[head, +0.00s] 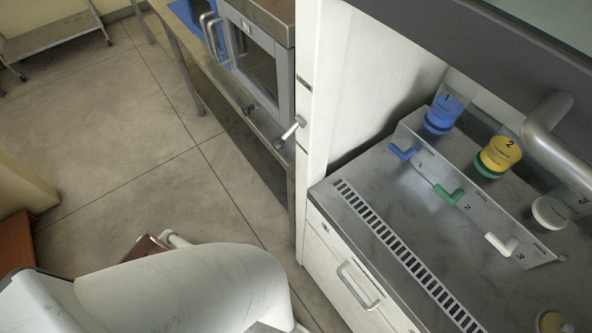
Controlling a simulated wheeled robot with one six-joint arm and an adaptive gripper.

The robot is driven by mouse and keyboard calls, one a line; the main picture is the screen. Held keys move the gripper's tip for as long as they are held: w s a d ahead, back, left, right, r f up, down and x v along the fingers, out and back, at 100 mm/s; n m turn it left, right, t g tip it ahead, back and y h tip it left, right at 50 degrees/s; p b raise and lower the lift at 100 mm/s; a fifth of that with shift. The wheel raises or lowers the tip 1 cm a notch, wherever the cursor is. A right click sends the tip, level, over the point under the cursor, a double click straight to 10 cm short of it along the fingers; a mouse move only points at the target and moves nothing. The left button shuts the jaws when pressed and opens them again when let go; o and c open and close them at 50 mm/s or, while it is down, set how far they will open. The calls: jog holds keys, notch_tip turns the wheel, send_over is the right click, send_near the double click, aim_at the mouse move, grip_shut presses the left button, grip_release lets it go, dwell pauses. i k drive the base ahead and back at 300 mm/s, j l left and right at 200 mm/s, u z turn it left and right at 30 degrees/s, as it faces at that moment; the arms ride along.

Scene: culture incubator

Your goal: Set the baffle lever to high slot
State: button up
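A lever (290,131) with a pale rod and rounded ends sticks out from the narrow side of the white cabinet post (312,120). I take it to be the baffle lever. It slants from upper right to lower left. Small dark marks or labels lie on the post above and below it, too small to read. I cannot tell which slot the lever sits in. My gripper is not in view; only white parts of my arm show at the lower left, well apart from the lever.
The hood's steel work surface (400,215) holds blue, green and white valve handles beside numbered round containers. A drawer handle (358,285) juts out below. Behind the post, an oven (255,60) stands on a bench. Open floor (130,150) lies to the left.

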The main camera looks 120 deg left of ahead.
aim_at(279, 143)
jog(key=i+l+u, duration=0.15)
jog(key=u, duration=0.15)
jog(key=i+l+u, duration=0.4)
jog(key=u, duration=0.3)
jog(key=i+l+u, duration=0.1)
jog(key=u, duration=0.4)
jog(key=i+l+u, duration=0.1)
jog(key=l+u, duration=0.2)
jog(key=u, duration=0.15)
jog(key=l+u, duration=0.25)
jog(key=u, duration=0.2)
jog(key=l+u, duration=0.25)
jog(key=u, duration=0.25)
jog(key=l+u, duration=0.3)
jog(key=u, duration=0.15)
jog(key=k+l+u, duration=0.1)
jog(key=u, duration=0.35)
jog(key=k+l+u, duration=0.55)
jog(key=k+l, duration=0.3)
jog(key=k, duration=0.15)
jog(key=i+j+u, duration=0.3)
jog(key=i, duration=0.2)
